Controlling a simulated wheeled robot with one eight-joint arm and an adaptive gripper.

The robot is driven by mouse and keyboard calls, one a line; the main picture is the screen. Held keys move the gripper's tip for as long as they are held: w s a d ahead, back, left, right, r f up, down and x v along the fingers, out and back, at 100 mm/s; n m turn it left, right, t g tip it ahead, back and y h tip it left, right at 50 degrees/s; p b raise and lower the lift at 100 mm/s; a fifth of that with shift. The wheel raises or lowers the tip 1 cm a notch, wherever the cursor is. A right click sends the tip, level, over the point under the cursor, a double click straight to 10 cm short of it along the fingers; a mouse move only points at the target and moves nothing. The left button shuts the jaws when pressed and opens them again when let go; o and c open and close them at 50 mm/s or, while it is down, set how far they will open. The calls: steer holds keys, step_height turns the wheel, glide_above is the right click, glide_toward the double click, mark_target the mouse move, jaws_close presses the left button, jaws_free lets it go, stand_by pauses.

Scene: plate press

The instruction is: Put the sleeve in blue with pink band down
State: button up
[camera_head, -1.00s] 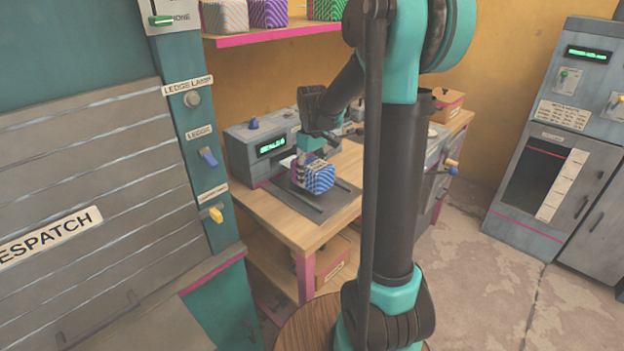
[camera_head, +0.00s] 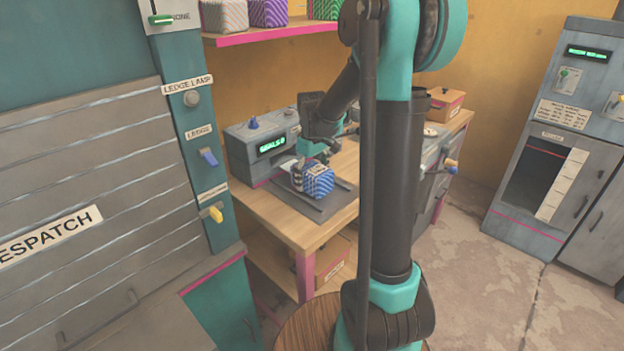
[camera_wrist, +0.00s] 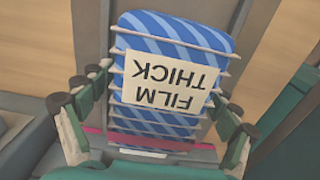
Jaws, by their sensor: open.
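The blue striped sleeve (camera_head: 319,183) is on the dark grey mat (camera_head: 316,211) in front of the grey machine on the bench. In the wrist view the sleeve (camera_wrist: 180,42) has a pale label reading "FILM THICK", upside down, and thin pale lines across it. A pink strip (camera_wrist: 100,136) crosses near its lower end; I cannot tell whether it is the sleeve's band. My gripper (camera_wrist: 162,72) is open, with one finger on each side of the sleeve and visible gaps between. In the head view my gripper (camera_head: 312,160) is just behind and above the sleeve.
The grey machine (camera_head: 262,147) with a green display stands close behind the sleeve. Bare wooden bench (camera_head: 262,212) lies left of the mat. A cardboard box (camera_head: 446,104) is at the bench's far end. A shelf (camera_head: 270,34) with striped packs hangs above.

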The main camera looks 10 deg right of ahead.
step_height(320, 180, up, 12)
steer(key=shift+r, duration=0.1)
stand_by(0.5)
steer(key=shift+s, duration=0.1)
